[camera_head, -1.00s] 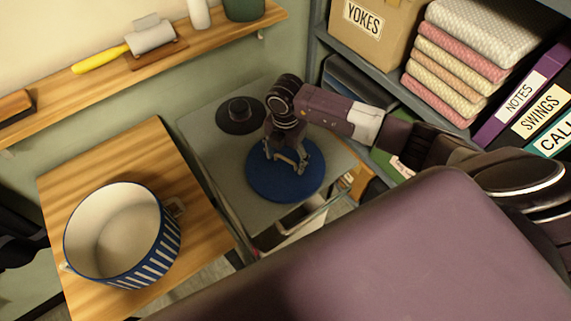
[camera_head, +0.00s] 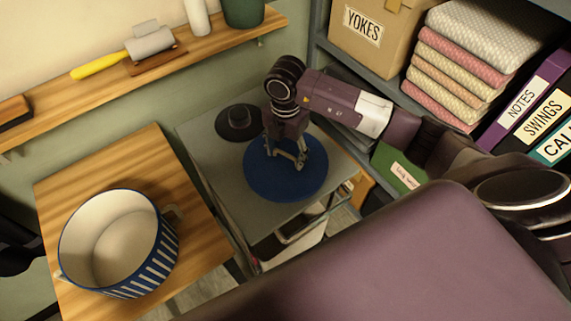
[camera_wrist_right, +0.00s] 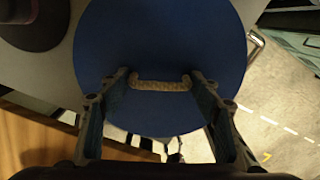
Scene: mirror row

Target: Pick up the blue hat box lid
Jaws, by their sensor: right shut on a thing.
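The blue hat box lid (camera_head: 308,185) is a flat round disc over the grey cart top (camera_head: 215,165). The right wrist view shows it from above (camera_wrist_right: 160,35), with a pale rope handle (camera_wrist_right: 160,85) at its middle. My right gripper (camera_head: 290,155) points down at the lid's centre and partly hides it. In the right wrist view its two fingers (camera_wrist_right: 160,88) are shut on the rope handle, one at each end. The lid looks level and slightly raised; any gap beneath is hard to see. My left gripper is not in view.
A black round object (camera_head: 239,122) sits behind the lid on the cart. An open blue-and-white striped round box (camera_head: 145,265) stands on a wooden table (camera_head: 105,180) at left. Shelves with a YOKES box (camera_head: 365,35) and folded cloths (camera_head: 460,75) stand at right.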

